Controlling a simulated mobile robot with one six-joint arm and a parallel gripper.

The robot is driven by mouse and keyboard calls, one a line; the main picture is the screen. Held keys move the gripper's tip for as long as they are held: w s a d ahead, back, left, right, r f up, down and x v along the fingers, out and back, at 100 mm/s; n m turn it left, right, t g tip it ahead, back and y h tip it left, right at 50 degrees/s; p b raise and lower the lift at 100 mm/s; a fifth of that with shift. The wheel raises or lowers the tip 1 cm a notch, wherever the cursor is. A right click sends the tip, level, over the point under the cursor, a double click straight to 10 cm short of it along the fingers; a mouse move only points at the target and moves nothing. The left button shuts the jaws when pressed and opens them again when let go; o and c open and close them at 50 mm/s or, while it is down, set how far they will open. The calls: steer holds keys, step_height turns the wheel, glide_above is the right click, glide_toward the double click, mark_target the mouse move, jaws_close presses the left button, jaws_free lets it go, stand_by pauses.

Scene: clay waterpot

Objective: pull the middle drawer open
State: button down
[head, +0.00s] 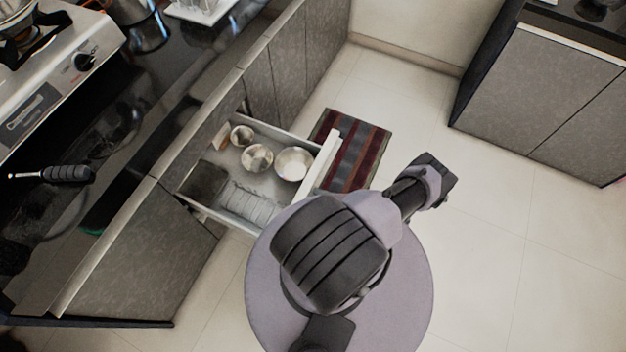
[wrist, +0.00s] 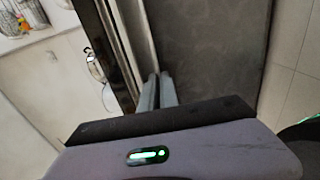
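A drawer (head: 228,212) stands pulled out from the grey cabinet under the dark counter in the head view. Its light front edge (head: 322,163) faces the floor on the right. Several metal bowls (head: 257,158) lie inside. Which tier the drawer belongs to cannot be told.
A stove (head: 60,75) and a black-handled utensil (head: 62,174) are on the dark counter at left. A striped rug (head: 355,150) lies on the floor beyond the drawer. Another grey cabinet (head: 545,90) stands at upper right. The tiled floor at right is clear.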

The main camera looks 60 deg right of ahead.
steer(key=shift+s+d, duration=0.15)
steer(key=shift+s, duration=0.1)
steer(key=c, duration=1.6)
jaws_free()
